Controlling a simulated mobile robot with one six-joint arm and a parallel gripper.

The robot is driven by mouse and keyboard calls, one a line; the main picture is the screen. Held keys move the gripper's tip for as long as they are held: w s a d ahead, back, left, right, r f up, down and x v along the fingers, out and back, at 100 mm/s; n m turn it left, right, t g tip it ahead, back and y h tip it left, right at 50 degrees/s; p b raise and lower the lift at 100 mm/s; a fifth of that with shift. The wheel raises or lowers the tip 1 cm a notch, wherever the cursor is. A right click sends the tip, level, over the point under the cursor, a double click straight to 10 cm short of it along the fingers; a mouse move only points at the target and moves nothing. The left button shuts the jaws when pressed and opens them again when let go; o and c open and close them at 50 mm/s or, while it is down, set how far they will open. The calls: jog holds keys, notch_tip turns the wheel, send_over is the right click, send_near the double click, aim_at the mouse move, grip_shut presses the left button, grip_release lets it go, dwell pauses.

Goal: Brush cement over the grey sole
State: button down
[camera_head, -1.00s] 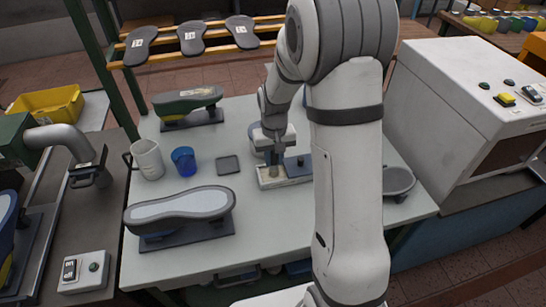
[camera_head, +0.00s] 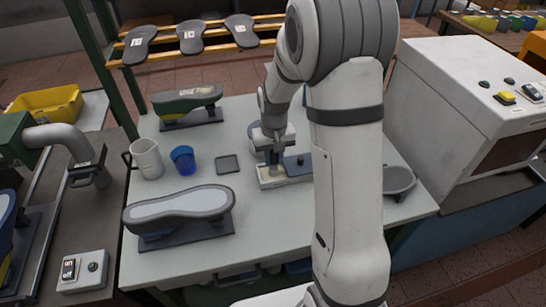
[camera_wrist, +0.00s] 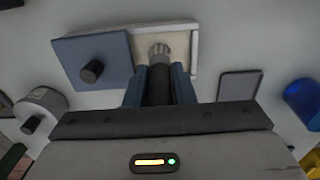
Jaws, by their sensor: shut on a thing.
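The grey sole (camera_head: 178,206) faces up on a shoe last, on a dark stand at the table's front left. My gripper (camera_head: 273,158) is right of it, over a shallow pale cement box (camera_head: 266,184). The box also shows in the wrist view (camera_wrist: 193,43), with a blue-grey lid (camera_wrist: 68,52) covering one side. My gripper (camera_wrist: 160,78) is shut on a brush (camera_wrist: 160,92) with a dark handle and metal ferrule. The brush end points into the open part of the box; the bristle tip and any contact are hard to tell.
A white mug (camera_head: 147,158), a blue cup (camera_head: 184,159) and a small grey tray (camera_head: 228,164) stand left of my gripper. A green shoe last (camera_head: 188,103) stands behind them. A grey dish (camera_head: 398,180) is at the right. Clear table lies before the box.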

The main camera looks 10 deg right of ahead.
dwell(0.4)
jog(key=shift+r+p, duration=2.3)
jog(key=shift+r, duration=1.2)
jog(key=shift+f, duration=0.1)
